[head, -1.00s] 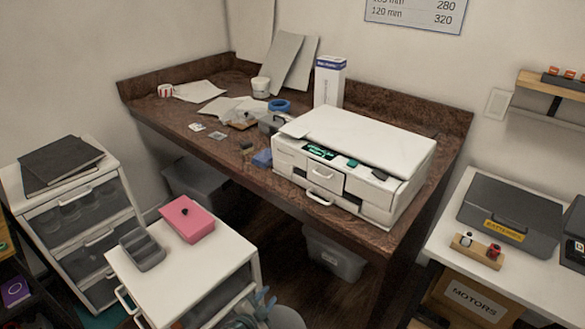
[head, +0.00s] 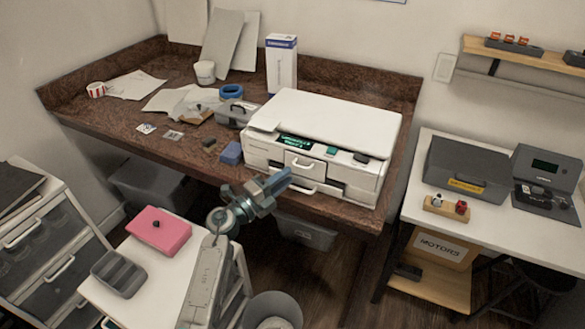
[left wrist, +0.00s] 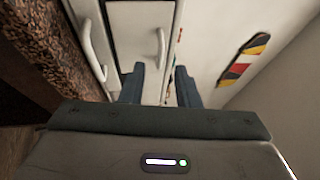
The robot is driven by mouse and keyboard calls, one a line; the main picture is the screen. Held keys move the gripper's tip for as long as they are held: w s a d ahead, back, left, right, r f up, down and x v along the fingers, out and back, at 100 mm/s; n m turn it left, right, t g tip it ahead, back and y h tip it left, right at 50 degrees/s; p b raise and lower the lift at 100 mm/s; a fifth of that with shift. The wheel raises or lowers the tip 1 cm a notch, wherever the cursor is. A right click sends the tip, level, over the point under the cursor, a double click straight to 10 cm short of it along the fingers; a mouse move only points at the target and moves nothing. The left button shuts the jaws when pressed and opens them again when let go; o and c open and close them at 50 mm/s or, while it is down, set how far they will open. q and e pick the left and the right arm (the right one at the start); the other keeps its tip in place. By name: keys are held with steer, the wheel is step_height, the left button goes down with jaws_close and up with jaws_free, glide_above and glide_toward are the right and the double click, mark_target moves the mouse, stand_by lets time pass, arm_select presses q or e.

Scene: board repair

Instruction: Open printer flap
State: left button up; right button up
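The white printer (head: 345,123) stands on the brown desk. Its front flap (head: 318,165) looks shut, with a white handle on it and a second handle lower down. My left gripper (head: 281,181) is in front of the printer, near the lower handle in the picture. In the left wrist view my left gripper (left wrist: 160,88) has its two dark fingers apart with nothing between them. The flap handle (left wrist: 161,48) lies ahead of the gap between the fingers, and the lower handle (left wrist: 88,48) is left of them. My right gripper is out of view.
The brown desk (head: 115,118) holds a blue block (head: 230,153) left of the printer and a tall white box (head: 281,65) behind it. A pink box (head: 160,231) and a grey tray (head: 118,273) are on the white cabinet. A grey bin (head: 305,231) is under the desk.

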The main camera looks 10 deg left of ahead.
mark_target(302, 170)
arm_select(q)
steer(key=x, duration=0.3)
steer(key=shift+w+d, duration=0.3)
jaws_close()
